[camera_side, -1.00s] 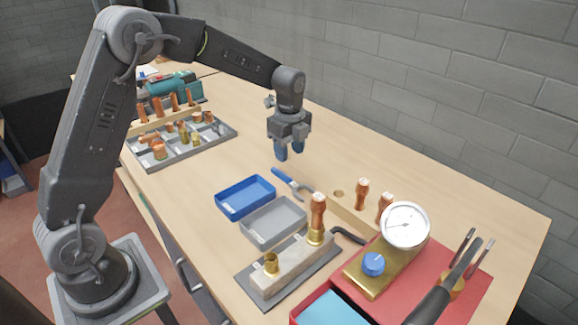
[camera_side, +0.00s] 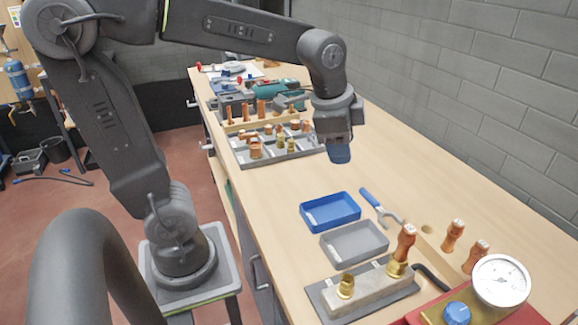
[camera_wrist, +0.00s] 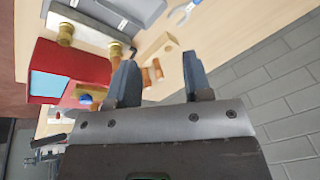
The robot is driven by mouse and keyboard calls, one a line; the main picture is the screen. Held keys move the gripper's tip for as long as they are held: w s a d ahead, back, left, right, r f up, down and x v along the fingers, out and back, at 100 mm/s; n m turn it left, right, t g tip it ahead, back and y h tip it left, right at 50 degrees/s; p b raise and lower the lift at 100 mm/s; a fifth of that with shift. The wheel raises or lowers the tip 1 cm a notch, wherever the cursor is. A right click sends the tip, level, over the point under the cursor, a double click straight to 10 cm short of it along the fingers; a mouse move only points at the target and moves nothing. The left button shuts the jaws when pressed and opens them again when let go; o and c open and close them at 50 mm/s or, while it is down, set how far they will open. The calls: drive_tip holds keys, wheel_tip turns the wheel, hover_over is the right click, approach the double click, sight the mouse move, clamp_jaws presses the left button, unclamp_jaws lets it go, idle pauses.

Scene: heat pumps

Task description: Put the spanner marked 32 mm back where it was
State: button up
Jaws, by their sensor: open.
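A spanner with a blue handle (camera_side: 378,204) lies on the bench to the right of the blue tray (camera_side: 330,211). Its grey open jaw points toward the front right; any size mark is too small to read. Part of it shows at the top of the wrist view (camera_wrist: 184,12). My gripper (camera_side: 338,152) is open and empty, raised above the bench behind the blue tray, apart from the spanner.
A grey tray (camera_side: 354,243) and a block with brass fittings (camera_side: 368,285) stand in front. Copper-coloured pieces stand in a wooden strip (camera_side: 428,244). A red case with a gauge (camera_side: 500,281) is front right. A grey sorting tray (camera_side: 247,160) is behind. The bench's right side is clear.

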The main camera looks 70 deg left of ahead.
drive_tip(key=s+d+f+n+t, duration=0.1)
drive_tip(key=s+n+t, duration=0.1)
drive_tip(key=s+n, duration=0.5)
drive_tip(key=s, duration=0.4)
drive_tip(key=shift+d+f, duration=0.2)
drive_tip(key=shift+d, duration=0.15)
